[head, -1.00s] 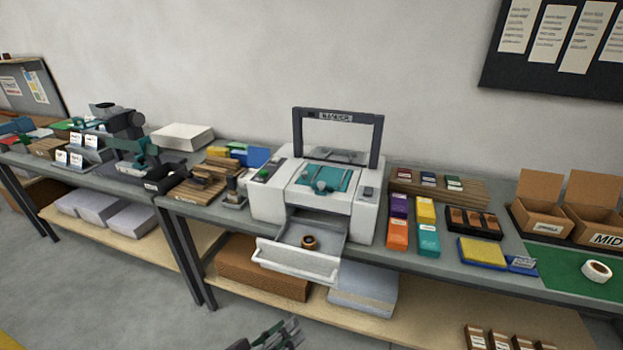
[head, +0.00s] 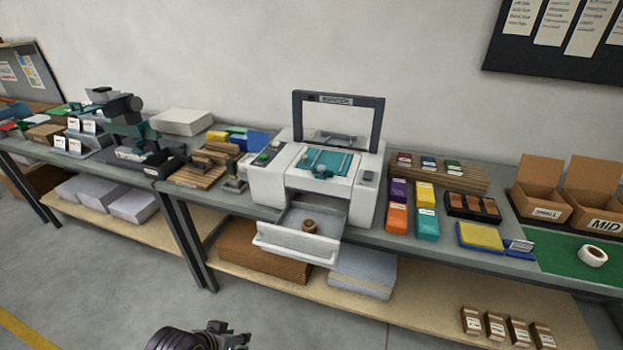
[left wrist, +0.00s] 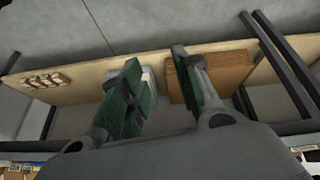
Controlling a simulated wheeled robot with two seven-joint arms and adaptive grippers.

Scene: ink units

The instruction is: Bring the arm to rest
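My left gripper (left wrist: 157,60) shows in the left wrist view with its two dark green-lined fingers spread apart. The gap between them is empty, and nothing touches the fingers. In the head view only a dark part of my arm shows at the bottom edge, in front of the bench and apart from it. My right gripper is in neither view.
The printer (head: 322,178) stands on the bench with its front drawer (head: 296,250) pulled out, a small brown roll (head: 309,226) inside. A lower shelf (head: 420,312) holds a brown stack (head: 262,252), a grey stack (head: 362,273) and several small boxes (head: 507,327). The floor in front is clear.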

